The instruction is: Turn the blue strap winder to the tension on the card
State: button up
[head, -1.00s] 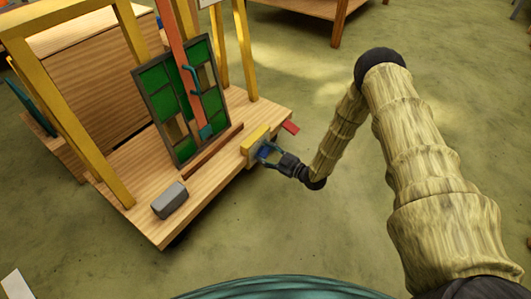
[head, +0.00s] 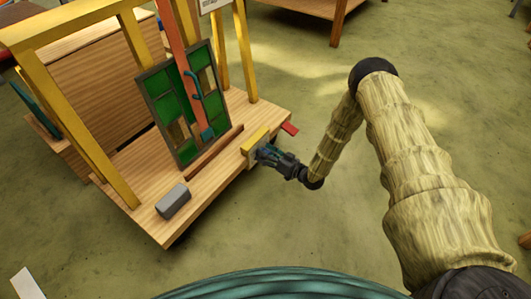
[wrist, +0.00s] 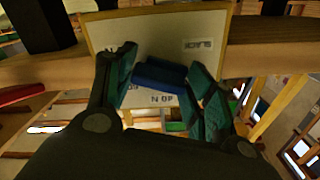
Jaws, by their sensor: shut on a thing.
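The blue strap winder (wrist: 160,76) shows in the wrist view as a blue bar in front of a pale, yellow-edged dial plate (wrist: 205,25). The plate carries printed words, one reading SLACK; other lettering is partly hidden. My gripper (wrist: 163,78) is shut on the winder, with a teal finger on either side. In the head view my gripper (head: 264,153) is at the yellow-edged block (head: 254,140) on the bench's right edge, and hides the winder. A white card (head: 213,5) is cut off at the top; its writing is too small to read.
A green leaded panel (head: 160,92) stands on the wooden bench (head: 200,203), crossed by an orange-red upright bar (head: 176,45). A grey block (head: 173,201) lies near the front corner. Yellow posts (head: 68,127) frame the bench.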

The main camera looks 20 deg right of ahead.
jog(key=shift+w+d+m, duration=0.25)
jog(key=shift+d+m, duration=0.15)
jog(key=shift+m, duration=0.3)
jog(key=shift+o, duration=0.2)
jog(key=o, duration=0.8)
jog(key=shift+f, duration=0.1)
jog(key=shift+o, duration=0.2)
jog(key=shift+s+a, duration=0.1)
jog(key=shift+a, duration=0.05)
jog(key=shift+s, duration=0.1)
jog(key=v, duration=1.2)
